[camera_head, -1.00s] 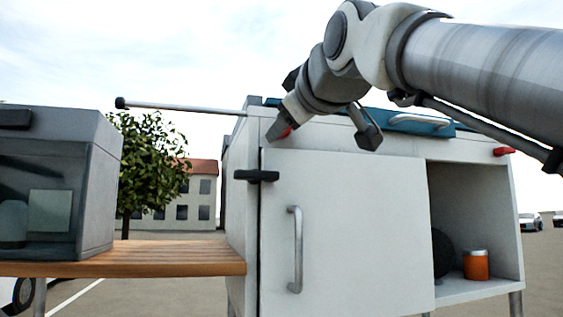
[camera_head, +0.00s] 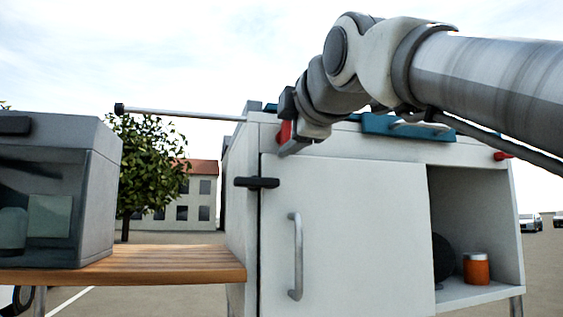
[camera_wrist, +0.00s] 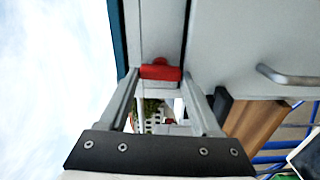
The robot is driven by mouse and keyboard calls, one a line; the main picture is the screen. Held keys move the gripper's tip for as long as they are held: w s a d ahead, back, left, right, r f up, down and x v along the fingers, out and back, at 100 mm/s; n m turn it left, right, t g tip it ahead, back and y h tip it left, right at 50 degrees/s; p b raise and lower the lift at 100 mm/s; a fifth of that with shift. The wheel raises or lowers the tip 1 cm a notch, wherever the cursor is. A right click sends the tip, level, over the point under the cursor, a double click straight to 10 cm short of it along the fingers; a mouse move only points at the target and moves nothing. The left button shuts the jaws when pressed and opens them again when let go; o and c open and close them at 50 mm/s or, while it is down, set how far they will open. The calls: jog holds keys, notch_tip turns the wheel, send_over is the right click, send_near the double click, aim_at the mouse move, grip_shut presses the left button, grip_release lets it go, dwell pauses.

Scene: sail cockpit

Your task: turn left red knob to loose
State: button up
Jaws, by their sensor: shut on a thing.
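The left red knob (camera_head: 284,132) is on the upper left front of the white cabinet (camera_head: 345,225). Its red part shows as an upright piece beside my gripper (camera_head: 289,130). In the wrist view the red knob (camera_wrist: 160,72) lies as a short bar across the space between the two fingertips of my gripper (camera_wrist: 160,76). The fingers are shut on its ends, one at each side. The knob's base is partly hidden by the fingers in the head view.
A second red knob (camera_head: 502,155) is at the cabinet's upper right. A blue lidded part (camera_head: 400,125) lies on top. A black latch (camera_head: 256,182) and a metal handle (camera_head: 296,255) stick out on the cabinet front. A thin rod (camera_head: 180,112) extends left.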

jog(key=shift+n, duration=0.5)
jog(key=o, duration=1.4)
jog(key=b+v, duration=0.3)
jog(key=v, duration=1.4)
jog(key=shift+s+r, duration=0.1)
jog(key=shift+s, duration=0.15)
